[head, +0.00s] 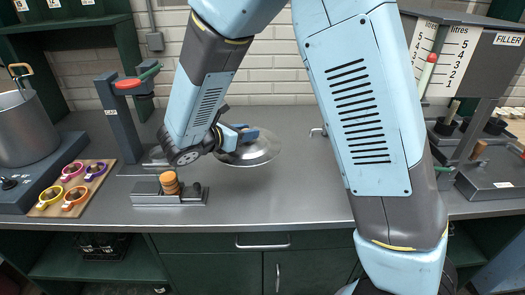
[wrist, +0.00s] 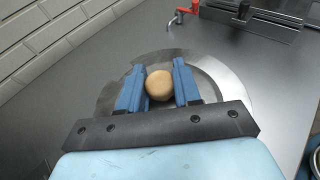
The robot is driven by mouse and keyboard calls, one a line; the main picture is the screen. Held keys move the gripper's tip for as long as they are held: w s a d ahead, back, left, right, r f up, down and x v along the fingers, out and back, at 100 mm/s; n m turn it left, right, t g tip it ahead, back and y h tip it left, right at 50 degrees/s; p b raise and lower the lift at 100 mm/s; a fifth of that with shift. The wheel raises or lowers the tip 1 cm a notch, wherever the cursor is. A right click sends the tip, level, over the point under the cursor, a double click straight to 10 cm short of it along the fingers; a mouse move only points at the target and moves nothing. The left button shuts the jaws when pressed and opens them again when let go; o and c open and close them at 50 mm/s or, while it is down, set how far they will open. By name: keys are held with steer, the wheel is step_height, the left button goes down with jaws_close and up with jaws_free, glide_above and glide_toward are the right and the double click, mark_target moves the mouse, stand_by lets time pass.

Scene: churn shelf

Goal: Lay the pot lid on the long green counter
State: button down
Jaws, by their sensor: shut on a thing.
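The pot lid (head: 260,150) is a shiny grey metal disc in the middle of the head view. It also shows in the wrist view (wrist: 218,78), with a round wooden knob (wrist: 160,85) at its centre. My gripper (head: 240,134) is over the lid. In the wrist view its blue fingers (wrist: 159,92) stand on either side of the knob and are shut on it. The long counter (head: 290,200) has a grey top and green fronts and lies below the lid. I cannot tell whether the lid touches the top. My gripper hides part of the lid.
A stand with a red-tipped lever (head: 115,115) and a low grey fixture with an orange stack (head: 169,183) are left of the lid. Farther left are a tray of coloured cups (head: 72,188) and a pot (head: 25,128). A filler machine (head: 470,60) stands right. The counter's front middle is clear.

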mark_target(258, 140)
steer(key=w+d+f, duration=0.1)
steer(key=f, duration=0.1)
steer(key=w+d+f, duration=0.2)
steer(key=w+f, duration=0.1)
steer(key=shift+d+f, duration=0.3)
steer(key=shift+f, duration=0.05)
steer(key=shift+w+d+f, duration=0.1)
steer(key=shift+w+f, duration=0.05)
steer(key=shift+f, duration=0.8)
steer(key=shift+w+d+f, duration=0.1)
steer(key=shift+f, duration=0.8)
steer(key=c, duration=0.8)
jaws_free()
steer(key=shift+f, duration=0.1)
